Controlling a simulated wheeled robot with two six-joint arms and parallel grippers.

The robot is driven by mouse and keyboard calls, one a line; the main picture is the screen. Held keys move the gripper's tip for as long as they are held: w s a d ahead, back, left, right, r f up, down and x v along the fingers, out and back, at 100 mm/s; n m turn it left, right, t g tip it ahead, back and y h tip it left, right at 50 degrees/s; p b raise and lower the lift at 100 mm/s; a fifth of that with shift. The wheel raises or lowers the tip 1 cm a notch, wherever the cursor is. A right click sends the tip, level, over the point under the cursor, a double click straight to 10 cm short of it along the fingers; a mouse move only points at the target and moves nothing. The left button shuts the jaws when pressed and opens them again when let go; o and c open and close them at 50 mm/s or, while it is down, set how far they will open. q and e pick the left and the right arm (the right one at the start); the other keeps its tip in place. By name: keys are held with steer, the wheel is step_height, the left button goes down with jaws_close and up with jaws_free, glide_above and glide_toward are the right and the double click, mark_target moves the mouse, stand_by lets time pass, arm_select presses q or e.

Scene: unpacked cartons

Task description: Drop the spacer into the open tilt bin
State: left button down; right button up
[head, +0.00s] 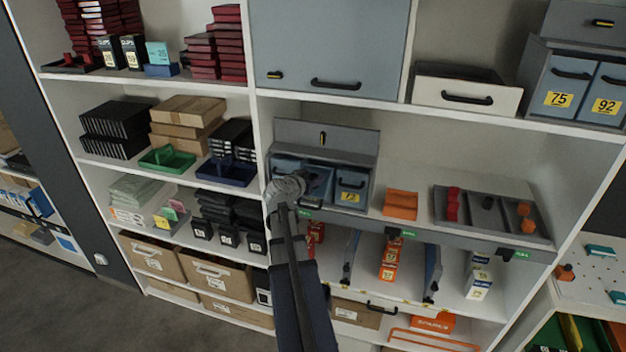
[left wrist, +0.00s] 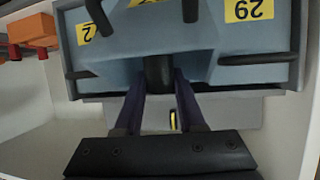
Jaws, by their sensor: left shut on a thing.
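My left gripper (head: 312,179) reaches up to the small blue-grey tilt-bin unit on the middle shelf. In the left wrist view, whose picture is upside down, its two fingers (left wrist: 160,85) are shut on the spacer (left wrist: 159,70), a short dark cylinder. Beyond the spacer is the middle bin (left wrist: 150,35), tilted out between two shut bins with yellow labels and dark handles. The shut right bin (head: 352,186) shows in the head view. The gripper hides much of the middle bin and the spacer there. I cannot tell whether the spacer is inside the bin's mouth. My right gripper is not in view.
A grey raised lid or panel (head: 345,137) stands above the bins. An orange box (head: 400,204) is right of them, then a grey tray (head: 490,231) with red and orange parts. A green tray (head: 167,160) and a blue tray (head: 226,172) are on the left.

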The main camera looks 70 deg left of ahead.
arm_select(q)
steer(key=shift+f, duration=0.35)
steer(key=shift+r, duration=0.1)
steer(key=c, duration=0.5)
jaws_free()
steer(key=shift+r, duration=0.1)
steer(key=shift+r, duration=0.3)
steer(key=shift+r+p, duration=0.55)
steer(key=shift+p, duration=0.3)
steer(key=p+v, duration=0.3)
steer(key=v, duration=0.8)
steer(key=shift+s+d+p, duration=0.3)
steer(key=shift+p, duration=0.1)
